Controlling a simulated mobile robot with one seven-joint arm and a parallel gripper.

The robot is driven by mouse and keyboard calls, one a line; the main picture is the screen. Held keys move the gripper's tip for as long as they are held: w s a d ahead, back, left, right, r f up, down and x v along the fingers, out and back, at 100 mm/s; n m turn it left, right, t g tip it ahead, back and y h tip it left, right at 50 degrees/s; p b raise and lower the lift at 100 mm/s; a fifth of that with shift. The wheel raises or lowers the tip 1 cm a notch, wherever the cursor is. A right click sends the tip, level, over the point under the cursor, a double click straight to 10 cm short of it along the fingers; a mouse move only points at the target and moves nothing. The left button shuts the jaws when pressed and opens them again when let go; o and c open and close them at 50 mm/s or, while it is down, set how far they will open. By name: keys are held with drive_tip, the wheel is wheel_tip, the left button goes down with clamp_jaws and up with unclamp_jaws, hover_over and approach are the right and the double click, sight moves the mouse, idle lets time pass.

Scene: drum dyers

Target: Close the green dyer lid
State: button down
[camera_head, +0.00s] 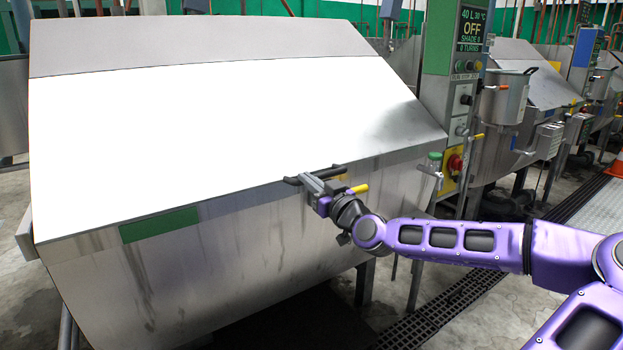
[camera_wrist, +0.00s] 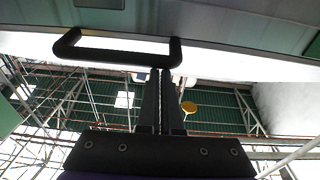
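The dyer lid (camera_head: 220,115) is a broad pale metal cover with a green strip (camera_head: 160,225) on its front edge. It lies down over the metal drum body (camera_head: 220,275), and I see no gap along the front. A black bar handle (camera_head: 292,181) sits on the front edge, right of the middle. My gripper (camera_head: 318,183) is at this handle. In the wrist view the handle (camera_wrist: 115,52) is a black loop, and my gripper's two fingers (camera_wrist: 159,75) stand close together just under its right end. The handle is not seen between the fingers. Contact is unclear.
A control column (camera_head: 455,90) with a green display panel and a red knob stands right of the drum. A metal pot (camera_head: 503,98) and more machines stand farther right. A floor grate (camera_head: 440,310) runs below my arm. A yellow-handled lever (camera_head: 357,189) is beside my gripper.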

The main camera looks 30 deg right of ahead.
drive_tip(key=f, duration=0.2)
drive_tip(key=shift+a+f+g, duration=0.25)
drive_tip(key=shift+f+g, duration=0.15)
wheel_tip(320, 180, up, 6)
drive_tip(key=s, duration=0.2)
drive_tip(key=s+f, duration=0.4)
drive_tip(key=f, duration=0.4)
drive_tip(key=shift+s+d+f+t, duration=0.15)
drive_tip(key=shift+d+f+t, duration=0.05)
drive_tip(key=shift+t, duration=0.2)
